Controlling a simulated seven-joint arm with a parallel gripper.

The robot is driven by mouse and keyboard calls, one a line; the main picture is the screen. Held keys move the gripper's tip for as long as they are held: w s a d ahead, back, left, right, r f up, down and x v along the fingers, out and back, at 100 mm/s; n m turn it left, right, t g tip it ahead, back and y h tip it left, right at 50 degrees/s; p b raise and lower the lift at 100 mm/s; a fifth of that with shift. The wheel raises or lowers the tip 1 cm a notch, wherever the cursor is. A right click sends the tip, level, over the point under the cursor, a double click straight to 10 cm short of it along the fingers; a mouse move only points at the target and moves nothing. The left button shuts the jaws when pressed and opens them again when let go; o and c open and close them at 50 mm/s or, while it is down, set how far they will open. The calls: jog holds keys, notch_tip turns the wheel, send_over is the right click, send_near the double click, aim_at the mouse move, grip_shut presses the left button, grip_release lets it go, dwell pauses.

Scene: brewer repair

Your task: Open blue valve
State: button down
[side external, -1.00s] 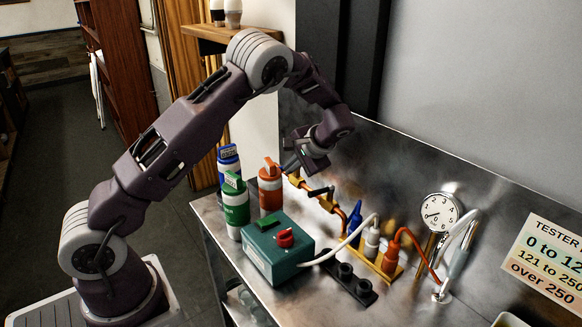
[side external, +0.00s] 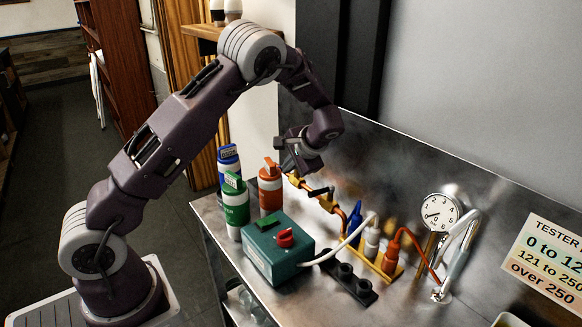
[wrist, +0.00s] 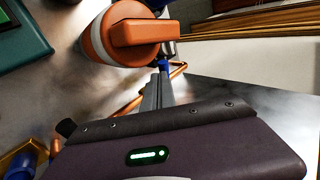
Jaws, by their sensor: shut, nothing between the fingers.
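The blue-topped canister (side external: 228,163) stands at the back left of the metal bench, with a blue valve handle (side external: 228,150) on top. The green canister (side external: 235,205) stands in front of it and hides its lower part. The orange canister (side external: 270,190) stands to its right. My gripper (side external: 281,145) is shut and empty, above and right of the orange canister and apart from the blue handle. In the wrist view the fingers (wrist: 162,78) point toward the orange cap (wrist: 130,38). A bit of blue shows at the top edge, too cut off to identify.
A teal box (side external: 278,250) with a red knob stands in front of the canisters. Orange pipework (side external: 335,207), a blue fitting (side external: 355,222), plugs and a gauge (side external: 441,212) occupy the right. The bench's back panel (side external: 400,155) rises behind my gripper.

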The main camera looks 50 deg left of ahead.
jog(key=shift+w+a+m+t+h, duration=0.1)
jog(key=shift+w+a+m+t, duration=0.35)
jog(key=shift+a, duration=0.85)
jog(key=shift+w+a+m+t+h, duration=0.1)
jog(key=shift+a+m+t, duration=0.35)
jog(key=shift+a, duration=0.8)
jog(key=shift+w+a+m+t+h, duration=0.1)
jog(key=shift+w+a+m+t, duration=0.15)
jog(key=shift+a+m, duration=0.75)
jog(key=shift+w+a, duration=0.15)
jog(key=shift+a, duration=0.2)
jog(key=shift+v, duration=3.55)
